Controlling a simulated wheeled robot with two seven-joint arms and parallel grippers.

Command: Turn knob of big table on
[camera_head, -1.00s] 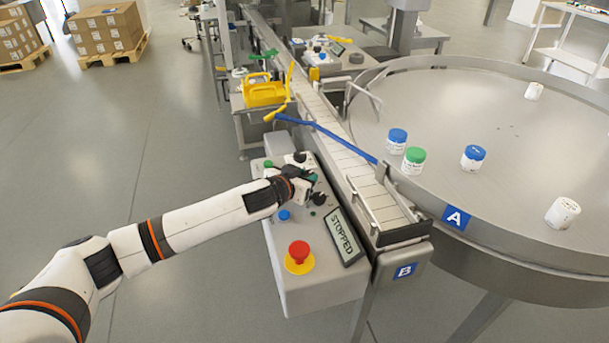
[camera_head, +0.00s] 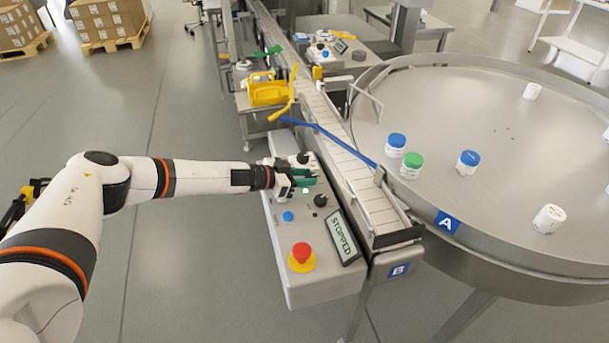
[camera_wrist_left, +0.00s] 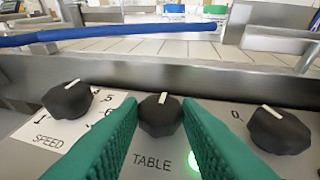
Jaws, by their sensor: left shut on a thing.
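The black TABLE knob (camera_wrist_left: 161,115) is in the middle of the left wrist view, its white mark pointing nearly straight up. A green light (camera_wrist_left: 194,160) glows beside its label. My left gripper (camera_head: 312,177) is over the grey control panel (camera_head: 310,287) in the head view; its green fingers are shut on the TABLE knob from both sides. The gripper largely hides that knob in the head view. The big round table (camera_head: 575,120), marked A, is at the right with several jars on it. My right gripper is not in view.
The SPEED knob (camera_wrist_left: 70,100) and another black knob (camera_wrist_left: 280,130) flank the fingers. The panel also has a blue button (camera_head: 288,216), a red emergency button (camera_head: 301,253) and a display (camera_head: 343,236) reading STOPPED. A conveyor (camera_head: 372,200) runs alongside. Open floor lies left.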

